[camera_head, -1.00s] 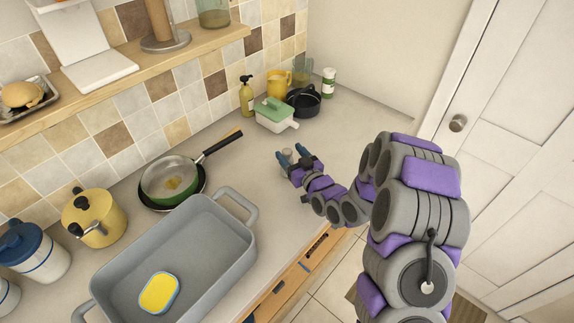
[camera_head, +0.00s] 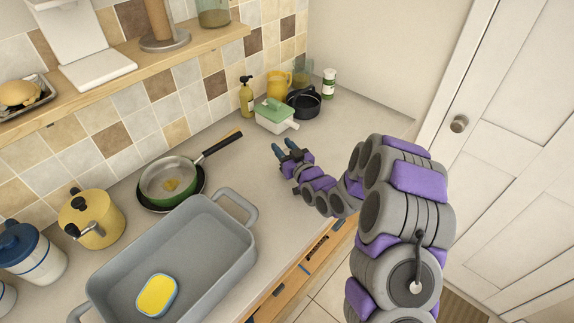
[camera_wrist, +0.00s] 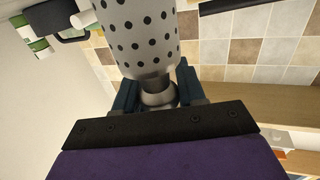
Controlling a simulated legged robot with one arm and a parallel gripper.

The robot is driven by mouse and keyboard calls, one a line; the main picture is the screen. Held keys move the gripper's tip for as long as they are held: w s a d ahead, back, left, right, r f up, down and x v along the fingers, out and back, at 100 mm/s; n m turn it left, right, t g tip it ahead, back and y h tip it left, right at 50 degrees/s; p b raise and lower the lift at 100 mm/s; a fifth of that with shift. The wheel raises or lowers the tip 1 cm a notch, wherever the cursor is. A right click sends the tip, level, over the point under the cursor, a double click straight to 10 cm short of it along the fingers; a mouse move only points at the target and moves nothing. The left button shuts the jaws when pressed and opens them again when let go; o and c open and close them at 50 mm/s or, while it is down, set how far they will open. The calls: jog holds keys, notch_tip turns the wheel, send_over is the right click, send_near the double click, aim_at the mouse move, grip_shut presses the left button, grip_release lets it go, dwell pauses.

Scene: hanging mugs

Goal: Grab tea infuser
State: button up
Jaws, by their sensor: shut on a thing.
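The tea infuser (camera_wrist: 142,35) is a silver metal cylinder with dark round holes and a narrower neck, large at the top of the wrist view. My gripper (camera_wrist: 157,88) has its two blue fingers shut on the infuser's neck, one on each side. In the head view my gripper (camera_head: 284,148) is over the counter, to the right of the frying pan and in front of the green-lidded dish.
The counter holds a grey roasting pan (camera_head: 213,217) with a yellow sponge (camera_head: 157,295), a frying pan (camera_head: 168,180), a yellow pot (camera_head: 91,218), a green-lidded dish (camera_head: 272,115) and a black pot (camera_head: 303,103). A wooden shelf (camera_head: 165,66) runs along the tiled wall. Counter right of the gripper is clear.

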grip_shut()
